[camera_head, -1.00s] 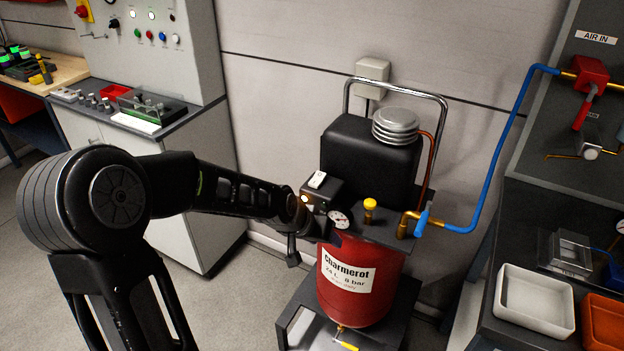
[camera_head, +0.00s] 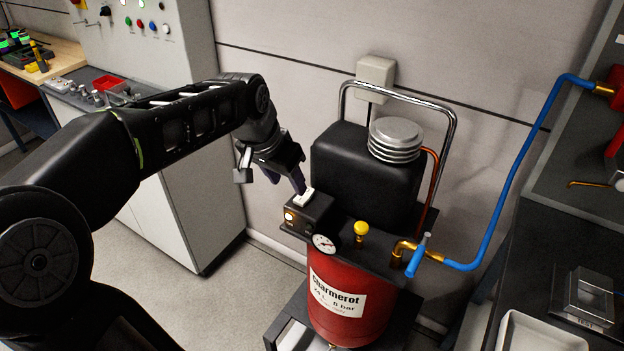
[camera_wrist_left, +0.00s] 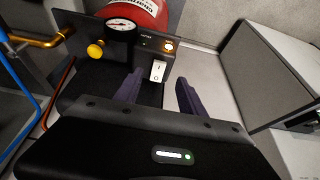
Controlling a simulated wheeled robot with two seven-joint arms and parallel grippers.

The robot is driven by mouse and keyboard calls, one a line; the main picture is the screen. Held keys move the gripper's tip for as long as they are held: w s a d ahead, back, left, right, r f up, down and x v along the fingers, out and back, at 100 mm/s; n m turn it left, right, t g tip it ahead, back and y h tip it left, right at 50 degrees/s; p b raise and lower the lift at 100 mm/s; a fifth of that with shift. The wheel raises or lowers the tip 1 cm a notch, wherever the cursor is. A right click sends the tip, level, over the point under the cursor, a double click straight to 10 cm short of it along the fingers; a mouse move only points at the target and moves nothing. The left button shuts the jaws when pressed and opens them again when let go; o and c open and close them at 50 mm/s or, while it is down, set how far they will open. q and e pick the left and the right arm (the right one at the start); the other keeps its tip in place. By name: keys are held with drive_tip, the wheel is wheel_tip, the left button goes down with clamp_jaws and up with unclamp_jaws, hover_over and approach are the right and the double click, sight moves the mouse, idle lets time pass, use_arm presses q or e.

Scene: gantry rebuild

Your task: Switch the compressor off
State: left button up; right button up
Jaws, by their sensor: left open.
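The compressor has a red tank (camera_head: 345,318), a black motor housing (camera_head: 362,175) and a black switch box (camera_head: 308,212). A white rocker switch (camera_head: 304,196) sits on top of the box. In the left wrist view the rocker (camera_wrist_left: 158,71) shows I and O marks; which end is pressed I cannot tell. The box's lamp (camera_head: 289,216) glows. My left gripper (camera_head: 287,185) is open, its dark fingers pointing down close to the rocker. In the left wrist view the rocker lies between its fingers (camera_wrist_left: 159,78); contact is unclear. My right gripper is not in view.
A gauge (camera_head: 324,243), a yellow knob (camera_head: 361,229) and a blue-handled valve (camera_head: 417,256) stand beside the switch box. A blue hose (camera_head: 512,170) runs right to a dark bench. A chrome handle (camera_head: 420,98) arches behind. A grey cabinet (camera_head: 190,215) stands left.

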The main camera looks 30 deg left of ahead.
sight(300, 200)
use_arm(q)
drive_tip(key=p+x, duration=0.1)
drive_tip(key=x, duration=0.7)
drive_tip(key=shift+w+r, duration=0.1)
drive_tip(key=shift+w, duration=0.1)
drive_tip(key=shift+c, duration=0.2)
clamp_jaws()
idle(0.5)
